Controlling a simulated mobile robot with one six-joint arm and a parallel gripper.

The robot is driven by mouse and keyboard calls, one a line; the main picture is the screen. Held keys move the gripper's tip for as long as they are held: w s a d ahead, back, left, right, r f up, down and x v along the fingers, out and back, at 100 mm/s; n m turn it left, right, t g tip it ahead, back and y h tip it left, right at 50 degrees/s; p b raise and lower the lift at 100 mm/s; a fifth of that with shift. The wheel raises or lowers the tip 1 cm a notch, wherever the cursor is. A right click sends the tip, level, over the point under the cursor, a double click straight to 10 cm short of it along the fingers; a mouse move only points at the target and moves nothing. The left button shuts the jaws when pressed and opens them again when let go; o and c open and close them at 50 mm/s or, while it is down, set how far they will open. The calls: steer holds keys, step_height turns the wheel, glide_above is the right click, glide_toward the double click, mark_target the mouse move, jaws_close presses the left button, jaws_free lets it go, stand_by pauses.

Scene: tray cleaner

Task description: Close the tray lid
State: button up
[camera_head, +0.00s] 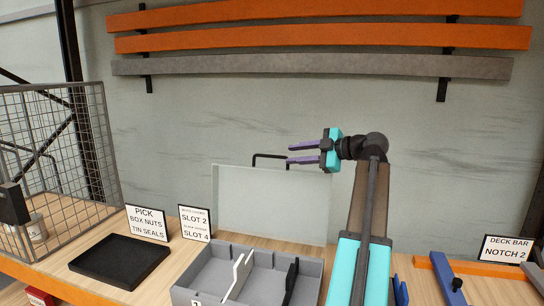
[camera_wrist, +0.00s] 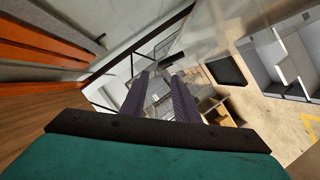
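The tray lid (camera_head: 270,205) is a pale, see-through panel standing upright at the back of the grey tray (camera_head: 190,293). A black bar handle (camera_head: 268,155) sits on its top edge. My gripper (camera_head: 290,154) is at the lid's upper right, pointing left. Its two purple fingers are apart, with nothing seen held between them. In the head view the fingertips overlap the handle's right end; I cannot tell whether they touch it. The fingers also show in the wrist view (camera_wrist: 160,82), where the grey tray (camera_wrist: 285,70) lies at the right.
A black mat-like tray (camera_head: 120,262) and small signs stand left of the grey tray. A wire cage (camera_head: 60,150) is at the far left. A blue part (camera_head: 448,280) and an orange bar lie at the right. Orange and grey rails (camera_head: 320,38) hang on the wall above.

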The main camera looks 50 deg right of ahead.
mark_target(276, 156)
steer(key=p+x, duration=0.2)
steer(key=x, duration=0.7)
steer(key=shift+w+f, duration=0.1)
steer(key=shift+w, duration=0.15)
jaws_close()
